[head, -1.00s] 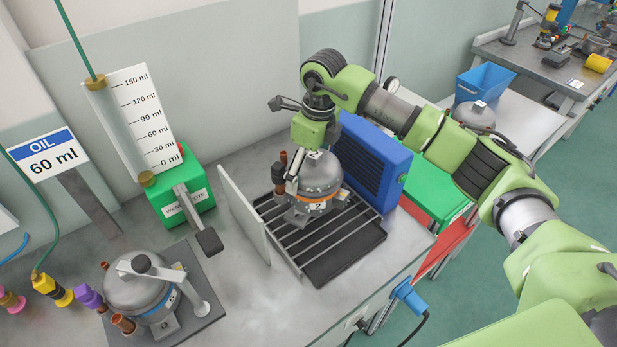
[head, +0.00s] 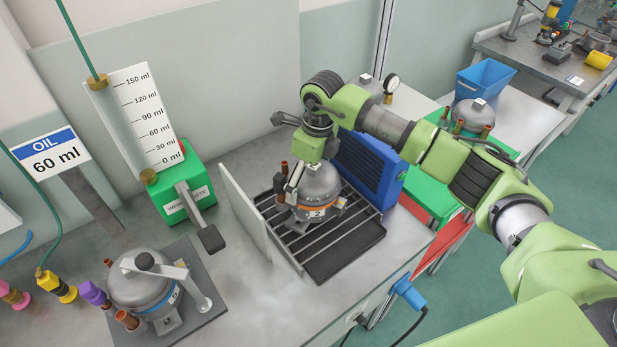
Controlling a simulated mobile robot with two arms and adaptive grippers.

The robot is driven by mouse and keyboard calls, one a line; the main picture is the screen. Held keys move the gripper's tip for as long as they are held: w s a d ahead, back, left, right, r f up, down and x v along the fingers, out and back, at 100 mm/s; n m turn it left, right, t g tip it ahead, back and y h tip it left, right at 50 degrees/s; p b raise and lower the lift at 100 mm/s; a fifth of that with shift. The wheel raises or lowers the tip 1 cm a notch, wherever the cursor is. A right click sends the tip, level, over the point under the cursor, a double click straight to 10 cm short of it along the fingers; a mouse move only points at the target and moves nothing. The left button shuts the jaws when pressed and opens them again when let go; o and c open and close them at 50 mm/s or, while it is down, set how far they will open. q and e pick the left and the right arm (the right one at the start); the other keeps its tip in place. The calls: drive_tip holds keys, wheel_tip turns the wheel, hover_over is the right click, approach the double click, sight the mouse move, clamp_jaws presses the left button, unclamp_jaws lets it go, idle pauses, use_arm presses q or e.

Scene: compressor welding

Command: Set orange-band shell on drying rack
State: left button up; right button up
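The orange-band shell (head: 321,184) is a grey dome with an orange ring, copper stubs and a label reading 2. It is upright over the slats of the drying rack (head: 346,251), towards its back; its feet look down at the slats, but contact is hard to confirm. My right gripper (head: 294,188) reaches down at the shell's upper left side and is shut on it, fingers partly hidden against the dome. My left gripper is not in view.
A white upright panel (head: 243,212) borders the rack's left side, and a blue finned unit (head: 369,168) stands behind its right. A blue-band shell (head: 139,287) sits on a dark plate at the front left. A green-based oil gauge (head: 184,185) stands at the back.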

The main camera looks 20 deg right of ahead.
drive_tip(key=shift+r, duration=0.4)
drive_tip(key=r+b, duration=0.1)
drive_tip(key=r, duration=0.2)
drive_tip(key=r+b, duration=0.1)
drive_tip(key=r, duration=0.3)
drive_tip(key=s+d+r+b, duration=0.1)
drive_tip(key=r+b, duration=0.1)
drive_tip(key=r, duration=0.1)
drive_tip(key=shift+r, duration=0.7)
